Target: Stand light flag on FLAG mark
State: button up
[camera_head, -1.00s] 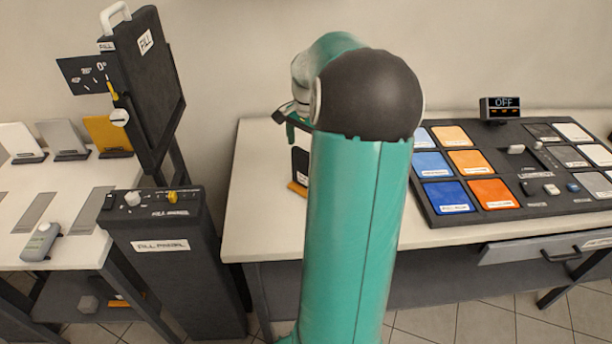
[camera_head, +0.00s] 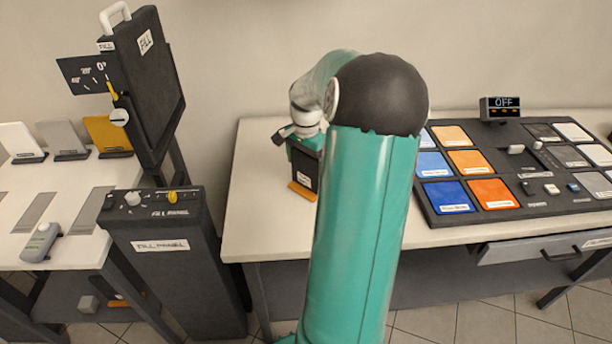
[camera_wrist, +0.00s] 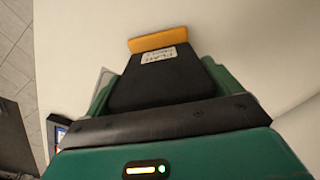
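The light flag (camera_head: 305,172) is a black panel with a white label and an orange strip at its foot, standing on the white table behind my arm. In the wrist view the flag (camera_wrist: 165,80) lies straight ahead, its orange strip (camera_wrist: 151,40) farthest off. My gripper (camera_head: 303,143) is at the flag's top, with one green finger on each side of the panel. The wrist view also shows the gripper (camera_wrist: 165,88); whether its fingers touch the panel is unclear. I cannot make out a separate FLAG mark; my arm hides part of the table.
A panel of coloured tiles (camera_head: 430,220) and a small OFF display (camera_head: 500,108) occupy the table's right. A dark post labelled FILL PANEL (camera_head: 165,245) and an upright FILL panel (camera_head: 150,90) stand left. Bare white tabletop (camera_head: 258,165) lies left of the flag.

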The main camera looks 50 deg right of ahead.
jog(key=shift+c, duration=0.8)
jog(key=shift+r, duration=0.15)
